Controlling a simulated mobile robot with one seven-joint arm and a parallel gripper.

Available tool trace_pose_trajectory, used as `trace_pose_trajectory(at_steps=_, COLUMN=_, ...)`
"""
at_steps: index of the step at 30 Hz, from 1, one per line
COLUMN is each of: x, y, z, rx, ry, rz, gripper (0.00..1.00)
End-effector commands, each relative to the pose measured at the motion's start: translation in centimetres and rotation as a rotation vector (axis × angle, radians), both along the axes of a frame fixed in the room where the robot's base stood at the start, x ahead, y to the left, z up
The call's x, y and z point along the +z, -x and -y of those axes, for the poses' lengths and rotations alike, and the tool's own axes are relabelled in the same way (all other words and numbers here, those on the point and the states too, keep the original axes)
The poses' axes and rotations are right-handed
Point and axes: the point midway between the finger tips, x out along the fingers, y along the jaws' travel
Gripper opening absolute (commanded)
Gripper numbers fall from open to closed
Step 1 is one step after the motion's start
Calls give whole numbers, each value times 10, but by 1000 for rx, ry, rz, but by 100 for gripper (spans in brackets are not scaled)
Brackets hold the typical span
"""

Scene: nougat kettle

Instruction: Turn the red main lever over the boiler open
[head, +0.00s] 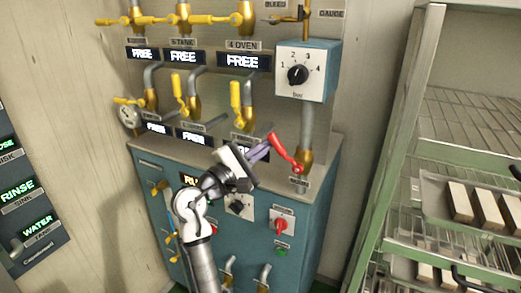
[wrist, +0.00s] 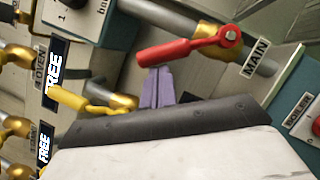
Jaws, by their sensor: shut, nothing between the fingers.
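The red main lever (head: 284,151) sits on a brass valve on the grey pipe above the blue boiler cabinet. In the wrist view the red lever (wrist: 185,46) extends left from its pivot beside the MAIN label (wrist: 256,57). In the head view it slants from its pivot at lower right to its tip at upper left. My gripper (head: 266,147) is shut and empty, its purple fingers at the lever's free end. In the wrist view the fingertips (wrist: 157,70) meet the lever's lower edge; whether they touch it is unclear.
Several yellow-handled valves (head: 236,97) stand left of the lever. A dial box (head: 307,72) hangs above it. The blue cabinet (head: 315,200) below carries a red knob (head: 281,225). A metal rack (head: 400,130) with trays stands at right.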

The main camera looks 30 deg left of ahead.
Motion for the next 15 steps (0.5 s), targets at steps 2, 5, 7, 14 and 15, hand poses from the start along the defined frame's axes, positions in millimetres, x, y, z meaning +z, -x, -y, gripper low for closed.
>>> trace_pose_trajectory(at_steps=2, x=7, y=0, z=3, rx=-3, ry=-45, rz=-1, gripper=0)
trace_pose_trajectory(at_steps=5, x=12, y=-1, z=6, rx=-3, ry=-113, rz=-7, gripper=0)
trace_pose_trajectory(at_steps=7, x=17, y=-1, z=10, rx=-4, ry=-172, rz=-10, gripper=0)
trace_pose_trajectory(at_steps=14, x=29, y=-2, z=23, rx=-3, ry=-367, rz=-26, gripper=0)
trace_pose_trajectory(at_steps=15, x=31, y=-2, z=26, rx=-4, ry=-398, rz=-28, gripper=0)
